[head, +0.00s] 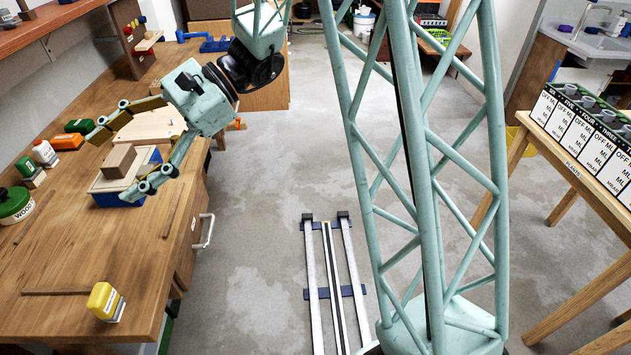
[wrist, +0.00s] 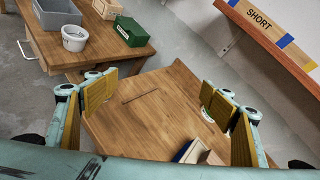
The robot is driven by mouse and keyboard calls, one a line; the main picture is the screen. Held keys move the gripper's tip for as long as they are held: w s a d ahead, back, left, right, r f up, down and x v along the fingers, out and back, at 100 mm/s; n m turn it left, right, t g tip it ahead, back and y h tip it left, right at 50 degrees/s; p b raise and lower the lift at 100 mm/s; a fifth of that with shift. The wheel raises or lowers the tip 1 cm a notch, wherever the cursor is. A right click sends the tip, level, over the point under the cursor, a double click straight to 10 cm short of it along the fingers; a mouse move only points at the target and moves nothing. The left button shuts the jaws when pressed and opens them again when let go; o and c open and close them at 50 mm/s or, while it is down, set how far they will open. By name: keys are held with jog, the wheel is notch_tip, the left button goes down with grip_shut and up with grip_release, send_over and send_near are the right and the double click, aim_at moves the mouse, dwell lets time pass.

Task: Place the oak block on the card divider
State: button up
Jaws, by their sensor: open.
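A brown wooden block (head: 118,161), which looks like the oak block, rests on a pale flat sheet, likely the card divider (head: 104,184), over a blue box (head: 128,200) on the workbench. In the wrist view a corner of the blue box (wrist: 183,150) and part of the block (wrist: 212,158) show at the bottom edge, near the right finger. My gripper (head: 117,163) is open and empty, its two fingers spread wide. In the head view the fingers overlap the area around the block; I cannot tell their height above it. Its pads also show in the wrist view (wrist: 163,103).
A light wooden board (head: 150,127) lies behind the block. A green tin (head: 14,204), a white bottle (head: 45,153) and an orange box (head: 67,142) stand at the left. A yellow-capped container (head: 104,302) stands near the front, with bare bench around it. A shelf (head: 50,25) overhangs the back left.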

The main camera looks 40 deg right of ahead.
jog(key=s+d+r+n+g+h, duration=0.1)
jog(key=s+d+r+n+h, duration=0.2)
jog(key=s, duration=0.7)
jog(key=s+d+r+n+h, duration=0.1)
jog(key=s+d+n+h, duration=0.3)
jog(key=s, duration=0.7)
jog(key=s+d+r+n+t+h, duration=0.1)
jog(key=s+d+n+t+h, duration=0.1)
jog(key=s+d, duration=0.3)
jog(key=s+d+r+n+t+h, duration=0.1)
jog(key=s+d+n+t+h, duration=0.2)
jog(key=s+d, duration=0.3)
jog(key=shift+s+d+r+n+h, duration=0.15)
jog(key=shift+d+r+n+h, duration=0.55)
jog(key=shift+d, duration=2)
jog(key=shift+f, duration=0.3)
